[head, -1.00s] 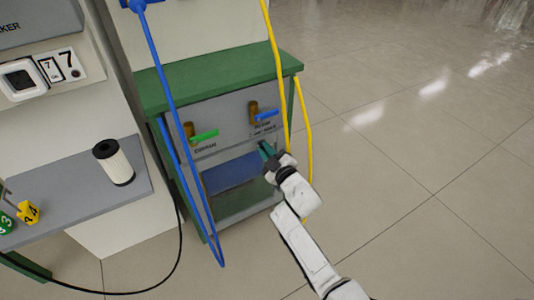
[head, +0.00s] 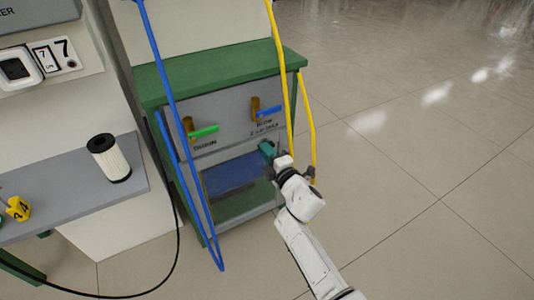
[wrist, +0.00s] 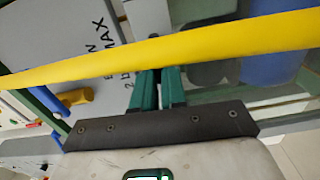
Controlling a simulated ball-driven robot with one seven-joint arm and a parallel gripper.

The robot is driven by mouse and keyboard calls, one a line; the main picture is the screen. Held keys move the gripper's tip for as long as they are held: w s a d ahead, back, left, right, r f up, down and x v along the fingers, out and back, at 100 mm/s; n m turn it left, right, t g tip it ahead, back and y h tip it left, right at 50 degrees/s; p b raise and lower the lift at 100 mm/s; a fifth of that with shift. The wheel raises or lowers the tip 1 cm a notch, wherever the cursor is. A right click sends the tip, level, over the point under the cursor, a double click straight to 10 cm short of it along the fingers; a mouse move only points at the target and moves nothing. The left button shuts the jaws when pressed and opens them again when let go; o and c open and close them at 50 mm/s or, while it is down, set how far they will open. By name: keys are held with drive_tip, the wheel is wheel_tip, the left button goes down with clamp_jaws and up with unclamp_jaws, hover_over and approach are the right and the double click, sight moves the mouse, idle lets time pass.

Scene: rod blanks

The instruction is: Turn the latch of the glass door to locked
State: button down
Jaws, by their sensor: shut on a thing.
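The glass door (head: 232,178) is the see-through lower panel of the grey cabinet front, with blue and green showing behind it. It looks closed. My gripper (head: 267,149) is at the door's upper right corner, just under the blue-handled valve. Its teal fingers (wrist: 152,18) are close together in the wrist view, on either side of something at the panel. The latch is hidden by the fingers, so its angle cannot be read. The glass also shows in the wrist view (wrist: 215,92).
A yellow hose (head: 283,85) hangs beside my gripper and crosses close before the wrist camera (wrist: 200,43). Blue hoses (head: 168,100) hang at the left. A green-handled valve (head: 203,131) and a blue-handled valve (head: 267,112) stick out above the door. Floor at right is clear.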

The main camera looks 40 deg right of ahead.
drive_tip(key=shift+f+n, duration=0.1)
drive_tip(key=shift+n, duration=0.3)
drive_tip(key=c, duration=1.2)
unclamp_jaws()
drive_tip(key=shift+s, duration=0.1)
drive_tip(key=v, duration=1)
drive_tip(key=shift+s+a+p, duration=0.15)
drive_tip(key=shift+s+p, duration=0.15)
